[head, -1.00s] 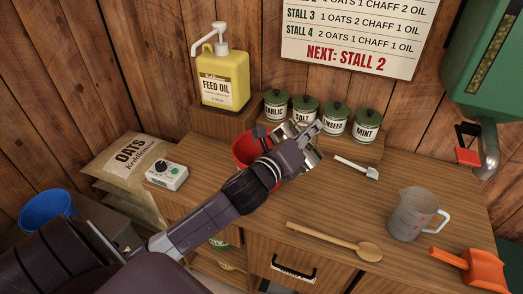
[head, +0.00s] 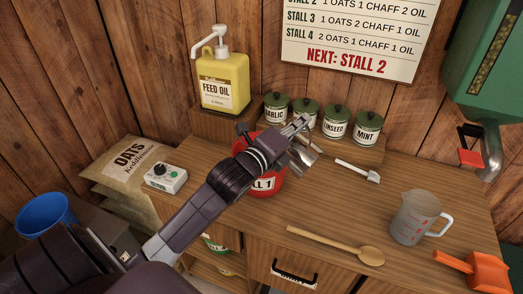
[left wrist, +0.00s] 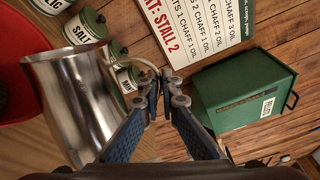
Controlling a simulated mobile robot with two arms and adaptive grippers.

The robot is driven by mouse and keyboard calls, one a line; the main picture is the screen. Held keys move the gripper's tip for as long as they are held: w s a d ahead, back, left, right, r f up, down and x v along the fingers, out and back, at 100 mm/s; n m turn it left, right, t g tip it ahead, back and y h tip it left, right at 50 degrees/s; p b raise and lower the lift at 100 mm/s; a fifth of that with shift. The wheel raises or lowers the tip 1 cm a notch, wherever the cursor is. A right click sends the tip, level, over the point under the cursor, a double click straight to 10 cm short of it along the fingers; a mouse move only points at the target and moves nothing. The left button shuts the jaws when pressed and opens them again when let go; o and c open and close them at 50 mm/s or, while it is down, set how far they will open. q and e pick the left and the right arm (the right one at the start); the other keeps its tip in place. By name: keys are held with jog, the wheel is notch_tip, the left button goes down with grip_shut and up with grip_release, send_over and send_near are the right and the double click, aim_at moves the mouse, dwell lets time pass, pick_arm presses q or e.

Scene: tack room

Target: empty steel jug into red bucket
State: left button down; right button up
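The red bucket (head: 268,184) stands on the bench, marked "LL 1" where it shows, and is partly covered by my left arm. My left gripper (head: 302,126) is above the bucket's right side, shut on the handle of the steel jug (head: 304,158). In the left wrist view the steel jug (left wrist: 82,100) is large at the left, with its handle between the fingers (left wrist: 165,95). The jug's inside is hidden, and no falling stream shows. My right gripper is out of view.
Several lidded jars (head: 335,122) stand on a shelf behind the bucket, beside the yellow oil jug (head: 222,82).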

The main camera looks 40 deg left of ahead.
pick_arm(q)
jog(key=shift+a+r+n, duration=0.1)
jog(key=shift+a+n, duration=0.2)
jog(key=shift+a+r+n, duration=0.25)
jog(key=shift+a+n, duration=0.05)
jog(key=shift+a, duration=0.35)
jog(key=shift+a+r+n, duration=0.25)
jog(key=shift+a+n, duration=0.05)
jog(key=shift+a, duration=0.3)
jog(key=shift+s+d, duration=0.15)
jog(key=shift+d, duration=0.05)
jog(key=shift+a+r, duration=0.15)
jog(key=shift+a, duration=0.1)
jog(key=shift+a+f+n, duration=0.25)
jog(key=shift+a+n, duration=0.8)
jog(key=shift+n, duration=0.05)
dwell(0.9)
